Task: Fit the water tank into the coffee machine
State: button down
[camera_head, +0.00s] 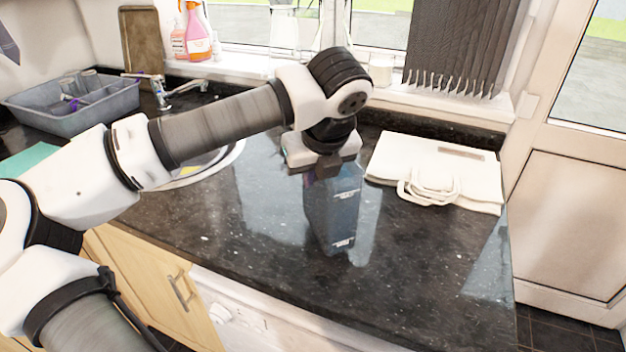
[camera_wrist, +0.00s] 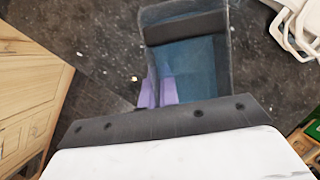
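The water tank (camera_head: 335,212) is a tall, bluish, see-through, open-topped box, upright over the dark granite counter. I cannot tell whether its base touches the counter. My gripper (camera_head: 314,178) points down at the tank's upper rim. In the wrist view, its purple fingertips (camera_wrist: 160,92) sit close together at the left wall of the tank (camera_wrist: 190,62), one seeming outside and one inside. The gripper looks shut on that wall. The tank's inside looks empty. I see no coffee machine in either view.
A folded cream cloth bag (camera_head: 435,170) lies right of the tank. A grey dish tub (camera_head: 75,108), a tap (camera_head: 163,95) and a partly hidden sink are at the left. Spray bottles (camera_head: 195,38) stand on the windowsill. The counter's front right (camera_head: 440,270) is clear.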

jog(key=shift+f, duration=1.05)
jog(key=c, duration=1.7)
grip_release()
jog(key=b+v, duration=0.2)
jog(key=v, duration=1)
